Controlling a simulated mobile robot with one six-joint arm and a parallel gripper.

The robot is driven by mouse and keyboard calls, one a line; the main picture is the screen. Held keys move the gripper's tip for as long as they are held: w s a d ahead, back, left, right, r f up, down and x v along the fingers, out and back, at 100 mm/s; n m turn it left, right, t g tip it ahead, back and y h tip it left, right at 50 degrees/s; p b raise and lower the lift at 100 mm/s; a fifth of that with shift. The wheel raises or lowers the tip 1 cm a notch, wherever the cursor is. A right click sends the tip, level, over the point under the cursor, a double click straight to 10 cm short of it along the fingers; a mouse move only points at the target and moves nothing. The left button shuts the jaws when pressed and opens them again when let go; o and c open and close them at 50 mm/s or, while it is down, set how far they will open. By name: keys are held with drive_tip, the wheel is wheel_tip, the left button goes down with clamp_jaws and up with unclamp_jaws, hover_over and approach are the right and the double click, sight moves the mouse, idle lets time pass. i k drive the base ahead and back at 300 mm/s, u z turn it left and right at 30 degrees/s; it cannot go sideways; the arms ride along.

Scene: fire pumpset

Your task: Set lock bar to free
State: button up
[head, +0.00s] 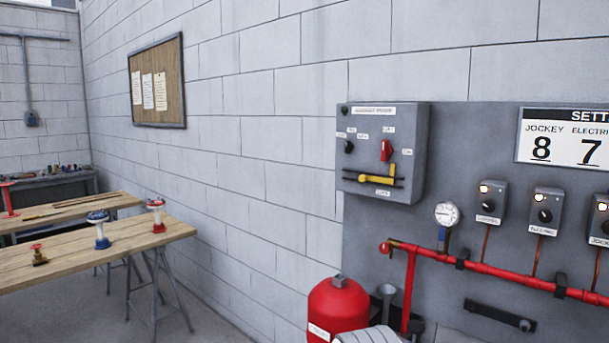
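A grey control box (384,150) is mounted on the grey wall panel, right of the picture's middle. A yellow bar (376,180), which looks like the lock bar, lies almost level across the lower front of the box on a dark rail. A short yellow upright part (394,171) stands at its right end. A small label (383,193) sits below it, too small to read. A red switch handle (387,150) is just above the bar, roughly upright. A black knob (348,147) is at the box's left. My gripper is not in view.
A red pipe (490,270) with a gauge (447,214) runs below the box. A red tank (338,305) stands on the floor beneath. Small switch boxes (545,210) are to the right. Wooden tables (90,258) with valves stand at left.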

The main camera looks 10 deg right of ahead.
sight(363, 178)
drive_tip(key=z, duration=0.3)
drive_tip(key=i, duration=1.2)
drive_tip(key=z, duration=0.8)
